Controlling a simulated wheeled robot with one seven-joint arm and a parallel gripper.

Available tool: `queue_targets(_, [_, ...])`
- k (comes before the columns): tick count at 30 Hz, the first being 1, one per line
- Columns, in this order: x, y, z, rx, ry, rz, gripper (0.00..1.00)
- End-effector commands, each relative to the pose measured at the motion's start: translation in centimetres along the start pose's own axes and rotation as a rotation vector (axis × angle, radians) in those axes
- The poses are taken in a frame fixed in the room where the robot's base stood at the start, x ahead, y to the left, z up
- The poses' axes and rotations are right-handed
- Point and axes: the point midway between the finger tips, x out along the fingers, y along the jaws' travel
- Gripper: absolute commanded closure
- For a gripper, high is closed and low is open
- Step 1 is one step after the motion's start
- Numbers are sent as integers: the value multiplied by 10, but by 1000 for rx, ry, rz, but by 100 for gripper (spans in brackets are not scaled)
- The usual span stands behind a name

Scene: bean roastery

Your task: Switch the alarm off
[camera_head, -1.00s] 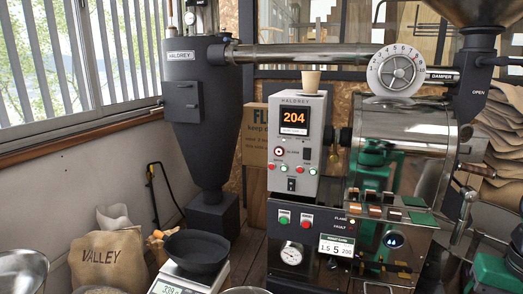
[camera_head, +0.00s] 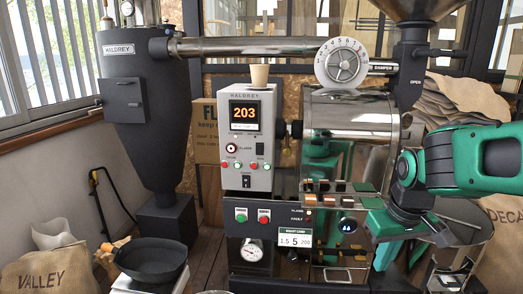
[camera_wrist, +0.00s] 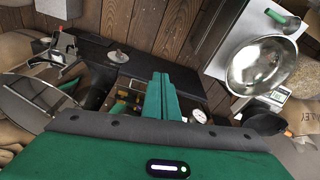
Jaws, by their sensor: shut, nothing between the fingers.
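The grey control box (camera_head: 247,138) stands left of the roaster drum in the head view. Its orange display (camera_head: 244,115) reads 203. Below it is a round red light or button (camera_head: 231,148) with a small label too blurred to read surely. A dark switch (camera_head: 260,148) sits to its right, with small red and green buttons and a black switch (camera_head: 246,181) lower down. My gripper (camera_head: 380,262) hangs in front of the roaster, right of and below the box, apart from it. In the wrist view its green fingers (camera_wrist: 160,88) are shut and empty.
The drum (camera_head: 350,118) and lower panel with gauge (camera_head: 252,251) lie near my gripper. A black pan (camera_head: 152,262) is front left. The wrist view shows a steel bowl (camera_wrist: 262,66) and round cooling tray (camera_wrist: 38,103). Space before the control box looks clear.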

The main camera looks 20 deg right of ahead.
Motion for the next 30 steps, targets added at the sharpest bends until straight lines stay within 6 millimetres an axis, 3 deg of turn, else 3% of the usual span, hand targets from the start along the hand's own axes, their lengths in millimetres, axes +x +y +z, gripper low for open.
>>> queue_targets(3, [6,-17,-56,-249,130,9,100])
queue_targets(8, [7,-51,-128,-574,316,36,100])
queue_targets(12, [2,-88,-185,-836,487,79,100])
queue_targets(18, [-14,-152,-256,-1177,747,177,100])
queue_targets(24, [-36,-212,-303,-1413,984,308,100])
queue_targets(30, [-52,-243,-324,-1515,1115,404,100])
